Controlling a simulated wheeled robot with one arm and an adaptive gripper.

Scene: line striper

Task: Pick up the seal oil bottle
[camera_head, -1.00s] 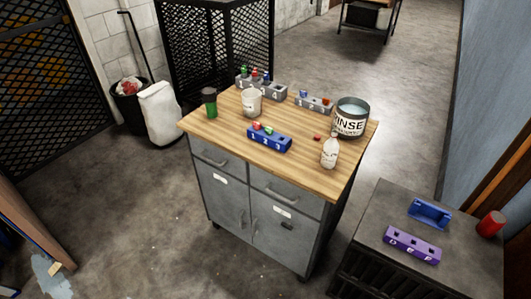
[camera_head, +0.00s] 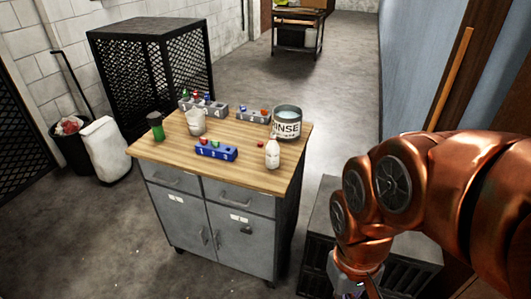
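A small cream-white bottle (camera_head: 272,154) with a narrow neck stands upright near the front right corner of the wooden worktop (camera_head: 245,178). It is the only such bottle I see, but its label is too small to read, so I cannot confirm it is the seal oil. My copper arm comes in from the right. My gripper (camera_head: 352,288) is at the bottom edge, low and to the right of the bench, well apart from the bottle. Its fingers are cut off and unclear.
A RINSE bucket (camera_head: 287,122) stands behind the bottle. A blue numbered block (camera_head: 216,151), a white pot (camera_head: 196,122), a green cup (camera_head: 156,126) and two grey racks (camera_head: 204,107) (camera_head: 252,116) share the worktop. A low dark cabinet (camera_head: 318,222) stands right of the bench, partly behind my arm.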

